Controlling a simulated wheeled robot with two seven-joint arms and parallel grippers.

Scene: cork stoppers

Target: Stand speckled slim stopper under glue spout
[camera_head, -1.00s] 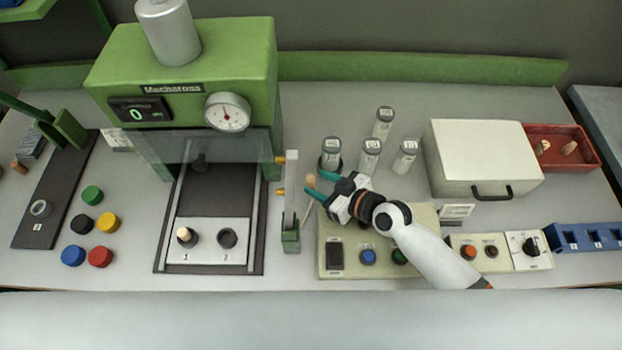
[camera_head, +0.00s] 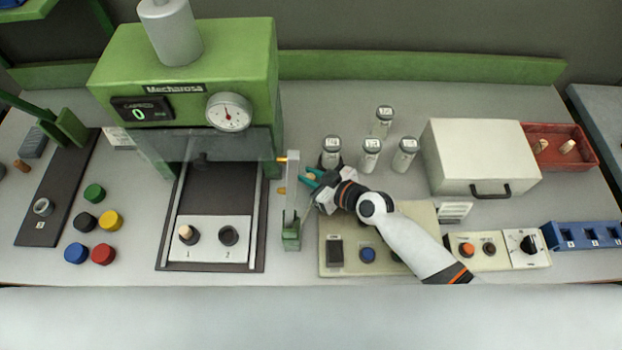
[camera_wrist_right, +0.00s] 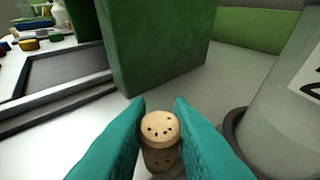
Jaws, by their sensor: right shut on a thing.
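My right gripper (camera_head: 312,177) is shut on a pale cork stopper with dark specks, which shows between the teal fingertips in the right wrist view (camera_wrist_right: 160,128). In the head view the stopper (camera_head: 311,177) is small and partly covered by the fingers. The gripper is just right of a slim upright stand (camera_head: 291,232) with a green base and small orange-yellow tips on its left side. I cannot tell for sure that one of these tips is the glue spout. The stopper appears held above the table. My left gripper is not in view.
A green press (camera_head: 185,70) stands left, with a cork in socket 1 of its plate (camera_head: 208,255). Several grey lidded canisters (camera_head: 370,155) stand behind my right gripper. A button panel (camera_head: 345,225) lies under my right arm. A white box (camera_head: 480,155) and red tray (camera_head: 590,160) are right.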

